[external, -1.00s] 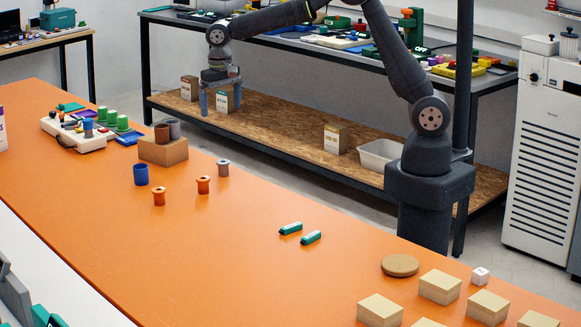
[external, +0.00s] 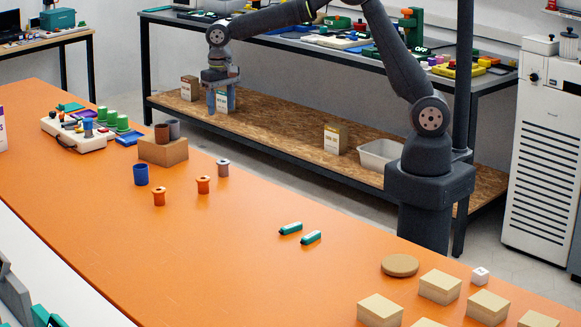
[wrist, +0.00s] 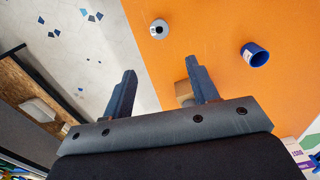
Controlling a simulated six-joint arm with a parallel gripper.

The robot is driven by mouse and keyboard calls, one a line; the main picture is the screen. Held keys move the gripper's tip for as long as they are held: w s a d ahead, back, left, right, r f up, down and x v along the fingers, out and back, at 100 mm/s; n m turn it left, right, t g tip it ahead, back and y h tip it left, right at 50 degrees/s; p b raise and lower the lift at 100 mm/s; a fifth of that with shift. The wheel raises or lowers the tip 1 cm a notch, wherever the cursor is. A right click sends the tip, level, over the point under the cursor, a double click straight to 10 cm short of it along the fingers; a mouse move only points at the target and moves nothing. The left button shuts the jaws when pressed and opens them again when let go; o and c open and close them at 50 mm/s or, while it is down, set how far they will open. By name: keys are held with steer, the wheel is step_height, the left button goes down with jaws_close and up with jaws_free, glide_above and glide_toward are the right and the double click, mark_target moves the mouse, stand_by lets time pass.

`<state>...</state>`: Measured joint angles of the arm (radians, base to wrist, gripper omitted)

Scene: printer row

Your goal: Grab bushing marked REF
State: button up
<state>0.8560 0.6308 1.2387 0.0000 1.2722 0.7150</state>
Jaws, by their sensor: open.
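No REF marking is legible on any bushing. A brown one (external: 162,133) and another grey one (external: 173,129) stand on a cardboard box (external: 165,150). My gripper (external: 221,104) is open and empty, raised beyond the table's far edge. In the wrist view, a grey bushing (wrist: 159,28) lies ahead of my gripper (wrist: 161,70), with the blue bushing (wrist: 255,54) to the right. The orange ones are not seen there.
A white device (external: 75,135) and green cylinders (external: 122,122) stand left of the box. Two teal-and-black items (external: 290,229), a cork disc (external: 400,265) and several wooden blocks (external: 440,287) lie to the right. The table's middle is mostly clear.

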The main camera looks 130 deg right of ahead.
steer(key=m, duration=0.1)
glide_above(223, 161)
steer(key=f, duration=0.8)
steer(key=a+f, duration=0.1)
steer(key=f, duration=0.3)
steer(key=shift+f, duration=0.3)
steer(key=shift+w+d+f, duration=0.1)
steer(key=shift+d+f, duration=0.1)
steer(key=shift+f, duration=1.25)
steer(key=shift+d+f, duration=0.15)
steer(key=shift+f, duration=1.3)
steer(key=c, duration=0.9)
steer(key=shift+r, duration=0.15)
